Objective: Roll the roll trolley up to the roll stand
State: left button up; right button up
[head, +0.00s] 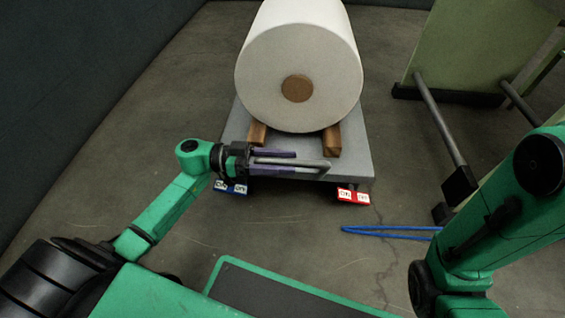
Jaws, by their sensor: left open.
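The roll trolley (357,150) is a low grey platform in the upper middle of the head view. It carries a large white roll (300,50) with a brown core, resting between two wooden chocks. A grey handle bar (318,164) runs along its near edge. My left gripper (291,162) is open at the left part of this bar, one purple finger above it and one below in the picture; I cannot tell whether they touch it. The roll stand (480,50), with pale green panels and grey arms, stands to the right, apart from the trolley. My right gripper is out of view.
A blue pedal (230,187) and a red pedal (353,196), both labelled, sit at the trolley's near edge. A blue V-shaped outline (385,231) lies on the floor to the right. Dark walls rise at the left. Bare floor separates trolley and stand.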

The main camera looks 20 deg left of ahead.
pick_arm(q)
grip_shut()
